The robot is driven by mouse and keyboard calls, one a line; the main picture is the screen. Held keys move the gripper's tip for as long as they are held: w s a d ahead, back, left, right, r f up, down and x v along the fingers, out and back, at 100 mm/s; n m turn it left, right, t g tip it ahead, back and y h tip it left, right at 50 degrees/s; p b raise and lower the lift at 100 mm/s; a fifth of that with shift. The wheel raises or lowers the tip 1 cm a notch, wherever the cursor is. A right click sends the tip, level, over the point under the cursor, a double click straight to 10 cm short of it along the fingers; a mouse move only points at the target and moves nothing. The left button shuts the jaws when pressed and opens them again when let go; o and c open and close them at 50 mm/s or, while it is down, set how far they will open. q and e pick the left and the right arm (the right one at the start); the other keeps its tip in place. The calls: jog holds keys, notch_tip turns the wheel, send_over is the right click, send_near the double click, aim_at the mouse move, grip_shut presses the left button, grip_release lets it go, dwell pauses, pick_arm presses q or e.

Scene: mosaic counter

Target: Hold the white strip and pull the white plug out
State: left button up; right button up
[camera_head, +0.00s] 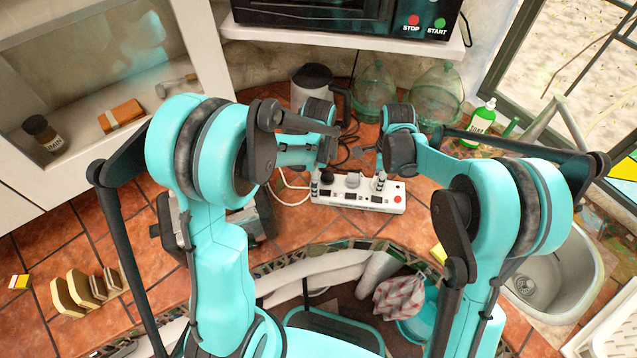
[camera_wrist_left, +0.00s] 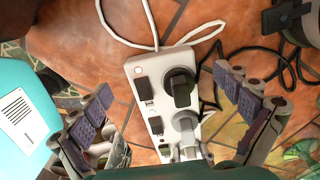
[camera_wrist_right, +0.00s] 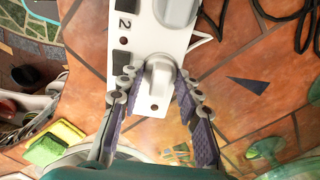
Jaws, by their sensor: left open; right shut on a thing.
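The white strip (camera_head: 345,197) lies on the tiled counter. It carries a black plug (camera_wrist_left: 181,88), a grey plug (camera_wrist_left: 187,124) and a white plug (camera_wrist_right: 160,78) near one end. My right gripper (camera_wrist_right: 155,86) is shut on the white plug, which appears up against the strip's face. In the head view my right gripper (camera_head: 380,181) points down over the right part of the strip. My left gripper (camera_wrist_left: 163,84) is open, its fingers on either side of the strip with gaps showing. In the head view my left gripper (camera_head: 315,185) is at the strip's left end.
A dark jug (camera_head: 311,78) and green glass jars (camera_head: 436,92) stand behind the strip. Black cables (camera_head: 348,150) lie near it. A toaster (camera_head: 255,218) is at left and a sink (camera_head: 545,280) at right. A sponge (camera_wrist_right: 42,151) lies near the counter's edge.

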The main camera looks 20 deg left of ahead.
pick_arm(q)
jog(key=shift+f, duration=2.3)
jog(key=c, duration=1.5)
jog(key=o, duration=1.5)
jog(key=c, duration=0.8)
